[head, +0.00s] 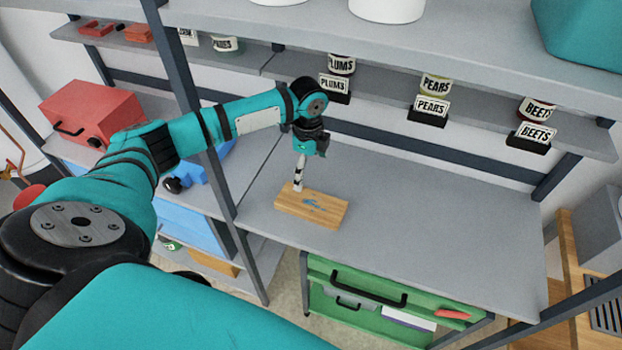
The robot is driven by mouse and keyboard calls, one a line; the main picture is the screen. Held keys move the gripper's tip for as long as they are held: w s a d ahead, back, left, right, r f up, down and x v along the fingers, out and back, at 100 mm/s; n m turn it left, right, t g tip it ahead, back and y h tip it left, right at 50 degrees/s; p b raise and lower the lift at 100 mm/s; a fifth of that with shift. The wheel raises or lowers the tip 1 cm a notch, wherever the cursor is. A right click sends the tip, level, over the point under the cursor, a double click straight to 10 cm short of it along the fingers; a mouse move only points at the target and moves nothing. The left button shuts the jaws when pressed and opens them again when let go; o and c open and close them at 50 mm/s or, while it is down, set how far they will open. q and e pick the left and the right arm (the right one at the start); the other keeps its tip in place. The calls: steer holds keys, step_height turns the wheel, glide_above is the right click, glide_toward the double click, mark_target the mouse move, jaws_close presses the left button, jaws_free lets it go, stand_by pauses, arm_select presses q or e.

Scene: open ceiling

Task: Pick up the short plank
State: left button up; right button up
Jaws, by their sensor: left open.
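The short plank (322,212) is a light wooden board with a small blue mark on top. It lies flat on the grey shelf surface, near its front left part. My left gripper (298,187) reaches down from the teal arm, with its pale fingertip at the plank's far left part. The fingers overlap the plank's edge in the picture, and I cannot tell whether they touch it. The left gripper is open. My right gripper is not in view.
The grey shelf (440,205) is clear to the plank's right. An upper shelf holds jars and signs for plums (334,85), pears (431,106) and beets (535,133). A shelf post (215,185) stands left. A red toolbox (92,110) sits far left. A green drawer unit (365,295) is below.

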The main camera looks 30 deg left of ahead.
arm_select(q)
steer(key=b, duration=0.7)
glide_above(311, 202)
steer(key=f, duration=0.9)
steer(key=shift+s+a, duration=0.2)
steer(key=shift+s, duration=0.05)
steer(key=shift+f+b, duration=0.45)
steer(key=shift+b, duration=0.25)
steer(key=shift+f+b, duration=0.3)
steer(key=shift+b, duration=0.1)
steer(key=f+b, duration=0.1)
steer(key=b, duration=0.1)
steer(key=f+b, duration=0.3)
steer(key=b, duration=0.1)
steer(key=shift+w+d+f, duration=0.2)
steer(key=shift+w+f, duration=0.05)
steer(key=shift+f, duration=0.15)
steer(key=shift+r, duration=0.1)
steer(key=c, duration=1.3)
steer(key=shift+o, duration=0.2)
